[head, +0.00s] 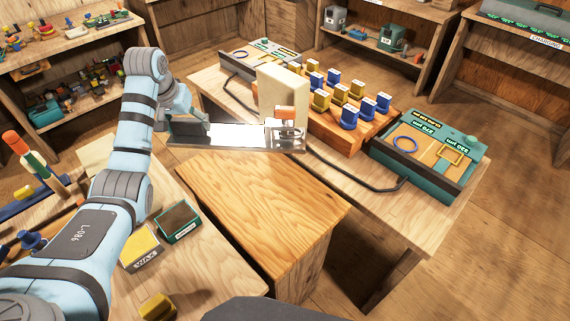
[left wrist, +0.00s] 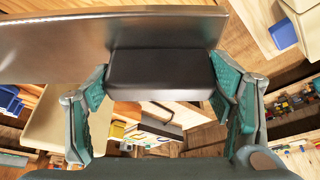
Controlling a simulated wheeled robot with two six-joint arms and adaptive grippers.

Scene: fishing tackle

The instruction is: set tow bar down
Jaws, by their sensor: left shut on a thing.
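My left gripper (head: 190,127) is shut on the dark grip block (left wrist: 160,75) of a long, flat, shiny metal piece, which I take as the tow bar (head: 240,136). In the head view it stretches level to the right from the gripper, past the back edge of the middle wooden block. In the left wrist view the dark block sits between the two teal fingers, with the metal plate (left wrist: 60,45) beyond it. I cannot tell whether its underside touches anything. My right gripper is not in view.
A wooden block (head: 265,200) has a clear top. A black bent tube (head: 345,178) and a green tray (head: 463,185) lie to the right. Small boxes (head: 180,221) sit in front.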

